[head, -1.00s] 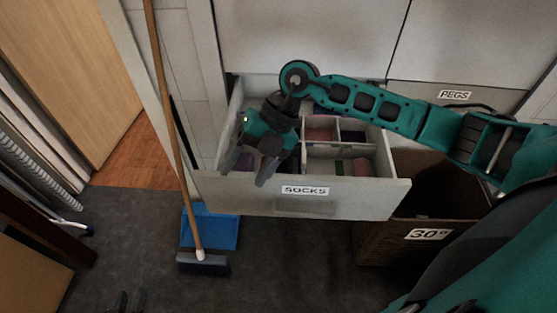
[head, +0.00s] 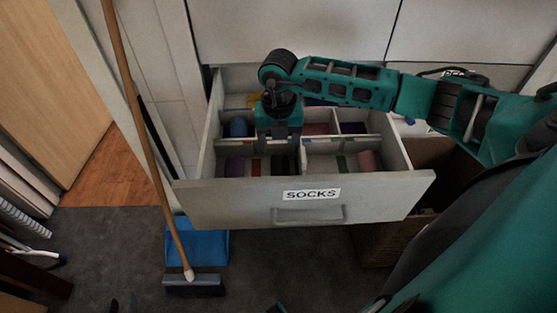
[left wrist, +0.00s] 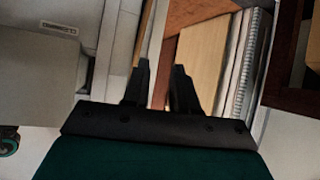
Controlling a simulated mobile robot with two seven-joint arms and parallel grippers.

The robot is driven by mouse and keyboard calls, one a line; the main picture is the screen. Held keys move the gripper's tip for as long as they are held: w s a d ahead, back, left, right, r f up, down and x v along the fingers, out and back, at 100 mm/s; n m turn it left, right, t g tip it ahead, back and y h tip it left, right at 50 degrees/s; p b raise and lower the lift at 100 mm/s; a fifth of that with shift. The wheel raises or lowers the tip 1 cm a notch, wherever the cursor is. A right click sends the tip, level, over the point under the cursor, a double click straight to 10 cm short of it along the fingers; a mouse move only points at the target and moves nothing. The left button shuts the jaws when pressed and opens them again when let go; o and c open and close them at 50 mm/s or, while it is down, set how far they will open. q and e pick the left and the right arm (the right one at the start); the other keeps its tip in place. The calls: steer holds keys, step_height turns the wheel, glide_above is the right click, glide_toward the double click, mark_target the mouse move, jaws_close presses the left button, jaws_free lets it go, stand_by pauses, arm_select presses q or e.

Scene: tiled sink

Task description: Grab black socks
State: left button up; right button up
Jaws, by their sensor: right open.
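The black socks (head: 279,168) appear as a dark bundle in a front compartment of the open drawer labelled SOCKS (head: 235,205), partly hidden by my gripper. My right gripper (head: 282,152) points down into the drawer above this dark bundle, its fingers apart and nothing seen held. I cannot tell whether the fingers touch the bundle. My left gripper (left wrist: 160,80) is open and empty in the left wrist view, away from the drawer. Only two dark tips of it seem to show at the bottom edge of the head view (head: 123,303).
A broom (head: 150,140) with a blue dustpan (head: 205,243) stands left of the drawer. A brown basket (head: 385,240) stands below right.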

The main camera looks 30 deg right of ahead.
mark_target(278, 157)
steer(key=f, duration=0.3)
steer(key=f+b, duration=0.1)
steer(key=f, duration=0.1)
steer(key=shift+s+a, duration=0.2)
steer(key=shift+a, duration=0.05)
steer(key=shift+f, duration=0.15)
steer(key=c, duration=0.7)
arm_select(q)
steer(key=shift+w+d, duration=0.1)
steer(key=shift+w, duration=0.15)
steer(key=shift+f, duration=0.1)
